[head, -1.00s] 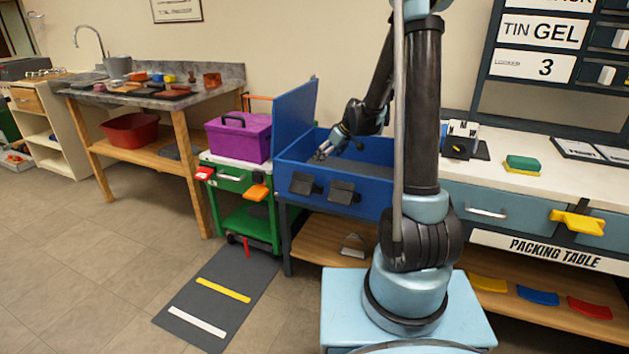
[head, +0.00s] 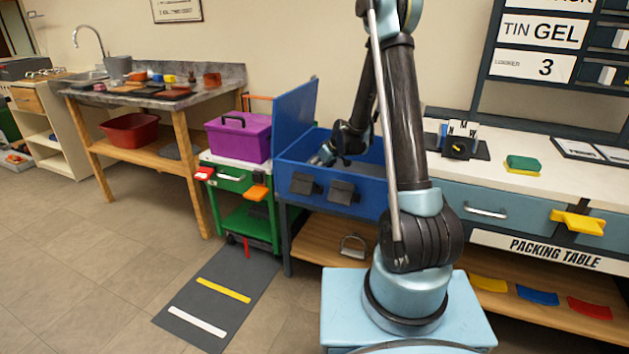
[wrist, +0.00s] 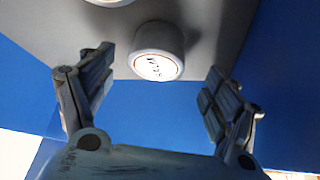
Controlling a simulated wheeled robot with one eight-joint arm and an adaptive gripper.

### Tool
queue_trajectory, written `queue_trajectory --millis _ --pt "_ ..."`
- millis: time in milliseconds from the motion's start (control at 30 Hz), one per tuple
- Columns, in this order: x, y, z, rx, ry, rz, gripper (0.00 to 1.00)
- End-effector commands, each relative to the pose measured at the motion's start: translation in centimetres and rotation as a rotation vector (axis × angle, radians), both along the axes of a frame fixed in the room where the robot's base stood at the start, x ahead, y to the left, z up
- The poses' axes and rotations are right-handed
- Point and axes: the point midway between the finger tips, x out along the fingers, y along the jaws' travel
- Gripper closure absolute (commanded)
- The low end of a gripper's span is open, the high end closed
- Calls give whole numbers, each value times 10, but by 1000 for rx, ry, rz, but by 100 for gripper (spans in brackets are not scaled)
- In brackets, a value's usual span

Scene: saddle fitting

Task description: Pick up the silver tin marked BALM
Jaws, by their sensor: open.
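A pale silvery tin (wrist: 157,52) with a round white, red-edged label sits on the grey floor of a blue chest in the wrist view. Its label has dark lettering too small to read surely. A second pale tin (wrist: 108,2) is cut off at the top edge. My gripper (wrist: 160,68) is open, its fingers on either side of the first tin and apart from it. In the head view my gripper (head: 325,155) is inside the open blue chest (head: 372,206); the tins are hidden there by the chest wall.
The chest's raised lid (head: 295,120) stands at its left, and its walls rise close around my gripper. A purple toolbox (head: 238,138) on a green cart is left of it. The packing table (head: 560,190) is at right.

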Motion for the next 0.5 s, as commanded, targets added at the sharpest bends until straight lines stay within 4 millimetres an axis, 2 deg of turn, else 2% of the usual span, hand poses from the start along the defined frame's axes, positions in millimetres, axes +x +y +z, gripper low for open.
queue_trajectory --millis 167,500 --pt "6 4 -9 0 0 0 18" --pt "22 17 -38 1 1 1 18"
